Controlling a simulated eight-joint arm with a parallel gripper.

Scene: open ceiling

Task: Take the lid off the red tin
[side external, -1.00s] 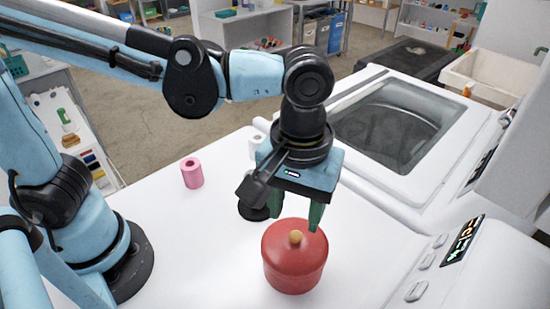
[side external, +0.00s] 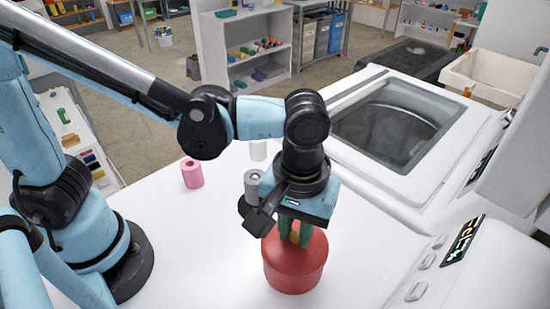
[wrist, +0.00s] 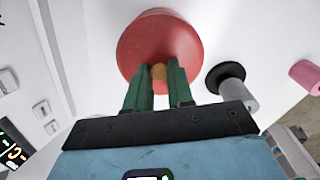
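The red tin (side external: 293,272) stands upright on the white worktop, its round red lid topped by a small yellowish knob (wrist: 158,72). My gripper (side external: 295,237) points down over the middle of the lid. Its two green fingers stand on either side of the knob, close against it, and look shut on it. The wrist view shows the fingertips (wrist: 160,70) at the knob, with the red lid (wrist: 138,48) spreading around them. The lid appears seated on the tin; no gap shows between them. My gripper hides part of the lid in the side view.
A grey cylinder (side external: 252,183) with a black disc (wrist: 225,78) is close beside the tin. A pink roll (side external: 192,173) and a white roll (side external: 258,150) stand farther back. A white machine with a glass top (side external: 392,125) is at the right. The worktop left of the tin is clear.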

